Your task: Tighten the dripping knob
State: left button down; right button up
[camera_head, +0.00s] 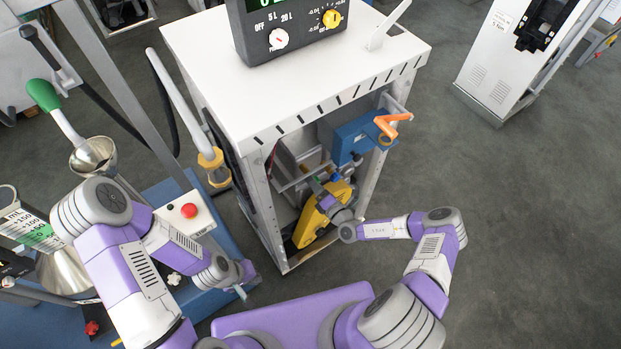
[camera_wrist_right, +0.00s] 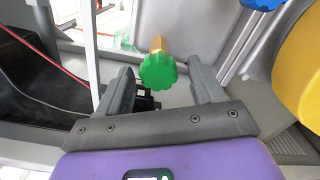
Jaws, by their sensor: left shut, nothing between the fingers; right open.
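A green lobed knob (camera_wrist_right: 158,71) on a brass stem shows in the right wrist view, inside the open cabinet. My right gripper (camera_wrist_right: 165,82) is open, with a finger on each side of the knob and gaps between. I cannot tell how far the knob reaches between the fingers. A blue knob (camera_wrist_right: 262,4) is partly cut off at the top right. No drip is visible on either knob. In the head view my right gripper (camera_head: 326,190) reaches into the cabinet, and the green knob cannot be made out. My left gripper (camera_head: 243,288) is shut and empty, outside the cabinet.
The white dispenser cabinet (camera_head: 300,85) surrounds my right gripper with its frame posts. A yellow part (camera_head: 310,224) sits close below the gripper, and a blue box (camera_head: 357,137) with an orange handle (camera_head: 393,122) is above it.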

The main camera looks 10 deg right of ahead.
jog(key=v, duration=0.4)
jog(key=shift+s, duration=0.1)
